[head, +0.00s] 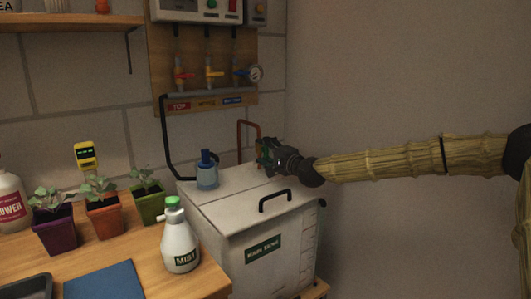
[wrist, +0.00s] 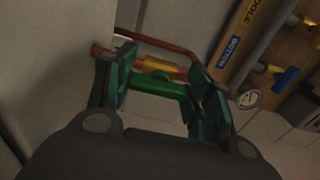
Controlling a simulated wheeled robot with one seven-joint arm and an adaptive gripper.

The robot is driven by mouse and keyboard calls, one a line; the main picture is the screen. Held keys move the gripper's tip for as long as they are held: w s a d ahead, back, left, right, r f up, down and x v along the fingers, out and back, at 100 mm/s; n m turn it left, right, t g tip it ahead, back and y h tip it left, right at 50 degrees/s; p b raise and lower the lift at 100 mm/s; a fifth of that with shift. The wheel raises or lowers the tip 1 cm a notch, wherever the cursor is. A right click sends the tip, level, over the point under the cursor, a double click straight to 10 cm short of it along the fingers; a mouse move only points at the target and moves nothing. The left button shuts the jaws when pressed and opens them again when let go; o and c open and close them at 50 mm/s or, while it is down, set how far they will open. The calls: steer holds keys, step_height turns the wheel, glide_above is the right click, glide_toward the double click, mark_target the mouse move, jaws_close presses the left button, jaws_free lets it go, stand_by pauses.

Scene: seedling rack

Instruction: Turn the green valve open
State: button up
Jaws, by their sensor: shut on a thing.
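The green valve (wrist: 160,86) shows in the wrist view as a green bar handle beside an orange-brass fitting on a copper pipe (wrist: 155,41). My gripper (wrist: 163,92) has its two teal fingers on either side of the green handle and is shut on it. In the head view my gripper (head: 266,156) reaches in from the right, above the back of the white tank (head: 239,208), at the foot of the copper pipe (head: 241,130). There the fingers largely hide the valve. I cannot tell how far the handle is turned.
Red, yellow and blue valves (head: 211,73) and a gauge (head: 256,73) sit on the wall board above. A blue-capped fitting (head: 207,174) and a black handle (head: 275,197) are on the tank lid. A mist bottle (head: 180,244) and potted seedlings (head: 104,218) stand left.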

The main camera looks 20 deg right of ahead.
steer(key=shift+f, duration=0.1)
stand_by(0.3)
steer(key=o, duration=1)
steer(key=shift+o, duration=0.2)
steer(key=v, duration=1.2)
